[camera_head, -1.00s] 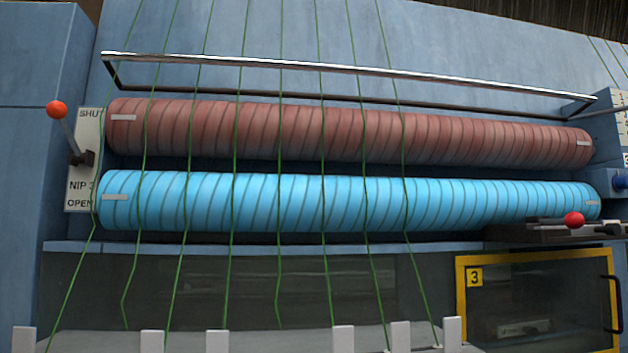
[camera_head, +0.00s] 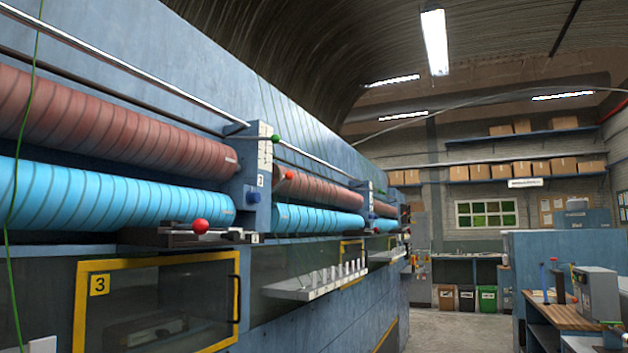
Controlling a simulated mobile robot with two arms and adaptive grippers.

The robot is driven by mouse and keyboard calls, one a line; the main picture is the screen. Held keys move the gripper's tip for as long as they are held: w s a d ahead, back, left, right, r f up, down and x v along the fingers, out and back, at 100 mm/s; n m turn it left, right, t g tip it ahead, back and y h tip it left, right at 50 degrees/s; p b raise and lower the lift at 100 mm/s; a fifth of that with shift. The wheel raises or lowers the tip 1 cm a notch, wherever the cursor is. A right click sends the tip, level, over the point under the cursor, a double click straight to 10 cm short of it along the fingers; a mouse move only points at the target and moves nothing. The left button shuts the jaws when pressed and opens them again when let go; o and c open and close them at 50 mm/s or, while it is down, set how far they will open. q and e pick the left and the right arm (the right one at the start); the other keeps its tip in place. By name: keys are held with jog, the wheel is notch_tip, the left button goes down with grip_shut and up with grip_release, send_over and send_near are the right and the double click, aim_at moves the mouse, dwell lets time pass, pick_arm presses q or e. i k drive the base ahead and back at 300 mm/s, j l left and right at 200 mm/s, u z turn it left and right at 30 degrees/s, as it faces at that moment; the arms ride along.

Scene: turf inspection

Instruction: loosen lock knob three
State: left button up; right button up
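At station 3, a small blue knob (camera_head: 253,196) sits on the blue end housing (camera_head: 246,180), right of the rollers and below a small plate marked 3 (camera_head: 260,181). A red ball handle (camera_head: 200,226) stands on a dark slide unit (camera_head: 180,238) under the right end of the light blue roller (camera_head: 110,196). I cannot tell for certain which part is lock knob three; no label names it. A yellow-framed window marked 3 (camera_head: 99,285) is below. Neither of my grippers is in view.
A metal bar (camera_head: 110,73) runs along the machine above the brown-red roller (camera_head: 110,128). A white-pegged shelf (camera_head: 318,283) juts out farther along. Open floor (camera_head: 450,330) lies to the right, before a bench (camera_head: 560,315) with a grey device (camera_head: 597,292).

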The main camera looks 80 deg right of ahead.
aim_at(253, 198)
jog(key=z, duration=2.3)
